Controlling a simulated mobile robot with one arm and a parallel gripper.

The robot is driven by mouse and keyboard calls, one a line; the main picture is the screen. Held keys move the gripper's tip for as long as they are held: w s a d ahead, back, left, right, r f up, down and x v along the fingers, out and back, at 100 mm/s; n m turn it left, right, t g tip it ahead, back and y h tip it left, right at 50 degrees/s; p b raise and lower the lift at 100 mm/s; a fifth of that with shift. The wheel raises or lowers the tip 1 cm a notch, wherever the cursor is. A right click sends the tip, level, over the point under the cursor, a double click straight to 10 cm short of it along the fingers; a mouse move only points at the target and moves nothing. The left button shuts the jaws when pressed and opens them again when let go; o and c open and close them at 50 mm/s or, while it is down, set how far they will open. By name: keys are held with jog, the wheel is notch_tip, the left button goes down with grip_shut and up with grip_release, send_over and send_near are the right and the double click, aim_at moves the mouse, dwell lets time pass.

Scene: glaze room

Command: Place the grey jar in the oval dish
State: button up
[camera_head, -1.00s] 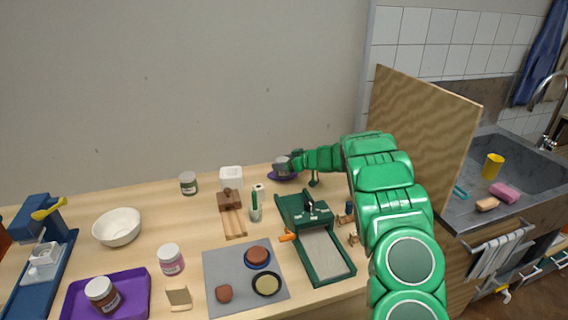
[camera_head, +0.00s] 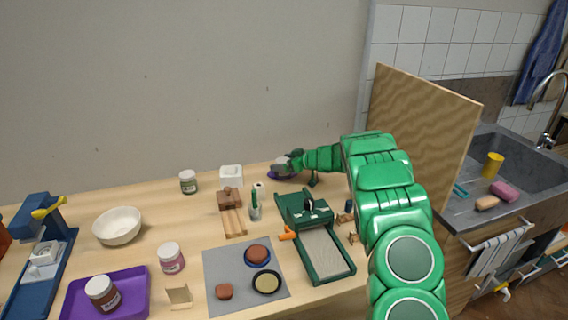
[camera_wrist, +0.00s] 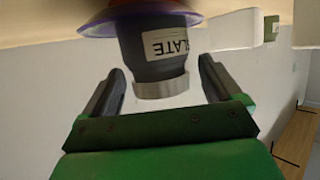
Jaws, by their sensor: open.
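The grey jar (camera_wrist: 152,50), with a pale lid (camera_wrist: 160,88) and a label ending in "LATE", shows upside down in the wrist view. It stands at the purple oval dish (camera_wrist: 97,28), whose rim shows at its base; the exact contact is hard to see. In the head view the jar (camera_head: 281,164) and the dish (camera_head: 275,175) are at the back of the table, partly hidden by my gripper (camera_head: 291,163). In the wrist view my gripper (camera_wrist: 162,88) is open, one finger on each side of the jar's lid end, with visible gaps.
A white square pot (camera_head: 231,176) and a green-labelled jar (camera_head: 188,182) stand left of the dish. A green slab machine (camera_head: 318,235) is in front, a wooden board (camera_head: 425,140) to the right. The wall is close behind.

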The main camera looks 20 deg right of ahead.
jog(key=shift+s+d+r, duration=0.1)
jog(key=shift+r, duration=0.3)
jog(key=v, duration=1.1)
jog(key=shift+s+d, duration=0.15)
jog(key=shift+s, duration=0.15)
